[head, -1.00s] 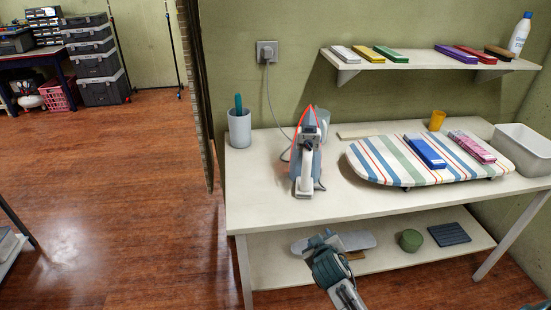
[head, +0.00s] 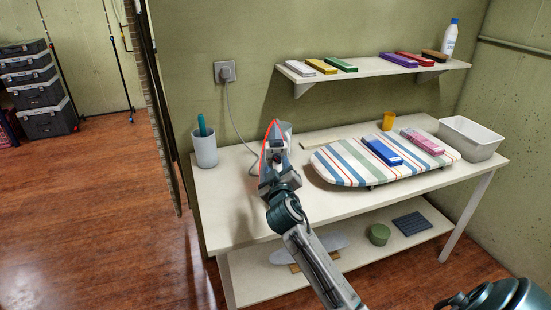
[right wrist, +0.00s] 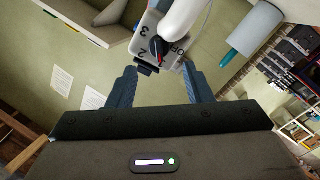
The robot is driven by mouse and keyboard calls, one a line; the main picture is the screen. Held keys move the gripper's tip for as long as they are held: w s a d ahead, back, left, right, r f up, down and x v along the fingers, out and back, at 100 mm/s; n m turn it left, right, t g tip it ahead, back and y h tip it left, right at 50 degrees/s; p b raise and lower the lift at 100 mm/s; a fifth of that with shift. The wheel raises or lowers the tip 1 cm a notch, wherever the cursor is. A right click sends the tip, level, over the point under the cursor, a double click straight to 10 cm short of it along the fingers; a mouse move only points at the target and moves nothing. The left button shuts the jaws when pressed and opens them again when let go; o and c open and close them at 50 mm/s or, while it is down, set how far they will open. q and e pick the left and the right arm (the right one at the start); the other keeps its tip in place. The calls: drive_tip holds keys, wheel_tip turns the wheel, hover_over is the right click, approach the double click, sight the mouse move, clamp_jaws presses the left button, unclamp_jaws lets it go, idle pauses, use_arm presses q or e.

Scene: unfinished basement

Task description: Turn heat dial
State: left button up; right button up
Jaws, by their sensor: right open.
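The iron (head: 277,133), grey with a red-orange edge, stands on its heel at the left part of the white table, its handle side toward me. My right gripper (head: 279,174) is at the iron's near side and hides its lower part. In the right wrist view, the heat dial (right wrist: 156,48) is a black knob with a red mark on a pale face lettered 2, 3 and OFF. The open fingers of my right gripper (right wrist: 159,68) are on either side of the dial's lower edge, with a gap showing. Contact cannot be told. My left gripper is not in view.
A grey cup (head: 205,151) stands left of the iron. The cord runs to a wall socket (head: 225,72). A wall shelf (head: 370,78) hangs above.

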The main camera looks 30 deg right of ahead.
sight(277, 159)
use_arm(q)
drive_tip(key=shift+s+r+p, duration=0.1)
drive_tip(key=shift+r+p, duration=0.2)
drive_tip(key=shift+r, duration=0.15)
use_arm(e)
drive_tip(key=shift+x, duration=2.15)
